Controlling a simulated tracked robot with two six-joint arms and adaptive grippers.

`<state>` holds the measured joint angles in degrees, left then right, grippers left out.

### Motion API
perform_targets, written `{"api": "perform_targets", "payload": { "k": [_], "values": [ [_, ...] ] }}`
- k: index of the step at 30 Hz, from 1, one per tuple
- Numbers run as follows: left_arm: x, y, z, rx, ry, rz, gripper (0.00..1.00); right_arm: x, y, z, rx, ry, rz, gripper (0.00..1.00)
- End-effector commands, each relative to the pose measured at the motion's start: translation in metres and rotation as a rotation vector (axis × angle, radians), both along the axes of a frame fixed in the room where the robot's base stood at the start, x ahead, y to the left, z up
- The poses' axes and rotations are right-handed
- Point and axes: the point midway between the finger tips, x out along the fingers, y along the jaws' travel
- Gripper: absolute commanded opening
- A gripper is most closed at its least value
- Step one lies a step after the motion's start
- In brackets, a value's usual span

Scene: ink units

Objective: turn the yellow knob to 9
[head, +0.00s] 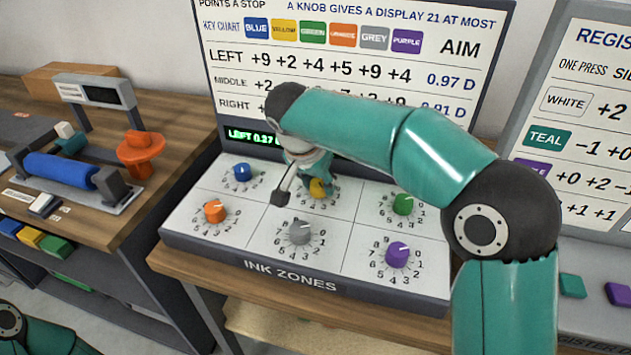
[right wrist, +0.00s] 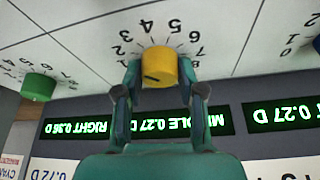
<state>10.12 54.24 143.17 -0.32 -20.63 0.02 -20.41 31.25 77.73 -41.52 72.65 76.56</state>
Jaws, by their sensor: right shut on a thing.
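The yellow knob (head: 318,188) is the top middle one of several knobs on the white INK ZONES panel (head: 268,222). My right gripper (head: 316,178) reaches down from above onto it, and the forearm hides part of the dial. In the right wrist view, which is upside down, my gripper's fingers (right wrist: 157,90) are shut on the yellow knob (right wrist: 160,68), one on each side. A dark mark on the knob faces the lower left of that view. My left gripper is out of view.
Blue (head: 242,172), orange (head: 214,211), grey (head: 300,232), purple (head: 397,255) and green (head: 403,204) knobs surround it. A chart board (head: 375,40) stands behind. Green displays (right wrist: 222,120) line the panel's back. A bench (head: 130,215) with a blue roller stands at left.

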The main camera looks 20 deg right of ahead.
Motion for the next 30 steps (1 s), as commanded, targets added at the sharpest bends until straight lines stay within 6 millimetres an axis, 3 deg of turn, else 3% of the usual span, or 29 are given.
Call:
{"api": "perform_targets", "payload": {
  "k": [14,30],
  "values": [
    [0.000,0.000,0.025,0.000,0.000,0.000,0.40,0.004,0.004,0.004,0.006,-0.006,-0.448,0.04],
    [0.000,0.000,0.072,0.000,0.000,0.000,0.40,0.007,0.005,0.005,0.011,-0.006,-0.961,0.04]
  ]
}}
